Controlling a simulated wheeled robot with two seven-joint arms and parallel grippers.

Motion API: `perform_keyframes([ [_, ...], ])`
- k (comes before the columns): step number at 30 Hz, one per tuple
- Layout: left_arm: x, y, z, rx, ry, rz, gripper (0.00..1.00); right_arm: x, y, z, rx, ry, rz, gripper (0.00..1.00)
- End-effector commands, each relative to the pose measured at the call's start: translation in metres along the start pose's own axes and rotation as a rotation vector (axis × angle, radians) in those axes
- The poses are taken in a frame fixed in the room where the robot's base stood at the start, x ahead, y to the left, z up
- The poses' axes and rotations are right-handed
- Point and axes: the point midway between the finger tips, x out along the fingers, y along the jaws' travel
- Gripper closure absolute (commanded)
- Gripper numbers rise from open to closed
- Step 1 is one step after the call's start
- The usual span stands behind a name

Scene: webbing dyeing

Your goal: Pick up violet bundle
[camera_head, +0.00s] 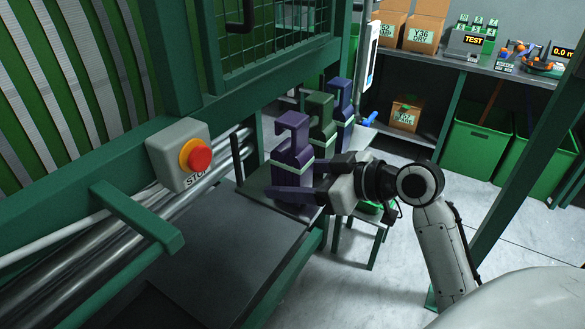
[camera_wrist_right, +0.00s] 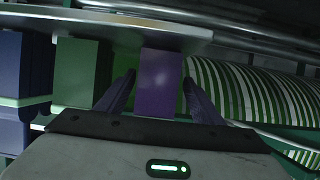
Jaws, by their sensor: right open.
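The violet bundle (camera_head: 292,143) stands upright on a dark ledge beside the machine, with a pale band around it. It is nearest to me in a row of bundles. My right gripper (camera_head: 308,178) is level with its lower part, coming from the right. In the right wrist view, the violet bundle (camera_wrist_right: 158,85) shows between the two open fingers (camera_wrist_right: 158,78). I cannot tell whether either finger touches it. The gripper hides part of the bundle's lower side. My left gripper is not in view.
A green bundle (camera_head: 320,108) and a blue-violet bundle (camera_head: 341,92) stand close behind. A grey box with a red stop button (camera_head: 200,157) and a green bar (camera_head: 137,215) jut out at left. A grey plate (camera_head: 215,250) lies clear in front.

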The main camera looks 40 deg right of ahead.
Motion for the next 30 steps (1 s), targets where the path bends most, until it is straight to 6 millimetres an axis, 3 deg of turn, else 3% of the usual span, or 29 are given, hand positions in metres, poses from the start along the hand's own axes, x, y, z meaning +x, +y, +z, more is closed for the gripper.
perform_keyframes([
  [7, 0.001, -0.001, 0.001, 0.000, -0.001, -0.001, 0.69, 0.036, 0.004, 0.004, 0.004, 0.002, -0.001, 0.39],
  [16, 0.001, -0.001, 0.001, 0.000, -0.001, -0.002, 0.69, 0.043, 0.004, 0.005, 0.001, -0.001, 0.000, 0.39],
  [17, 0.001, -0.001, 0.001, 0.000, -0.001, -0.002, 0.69, 0.043, 0.004, 0.005, 0.001, -0.001, 0.000, 0.41],
  [25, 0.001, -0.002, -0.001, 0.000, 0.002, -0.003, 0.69, 0.043, 0.004, 0.005, 0.002, -0.001, 0.000, 0.86],
  [30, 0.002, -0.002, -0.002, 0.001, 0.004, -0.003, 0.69, 0.042, 0.004, 0.004, 0.001, 0.001, 0.000, 0.88],
])
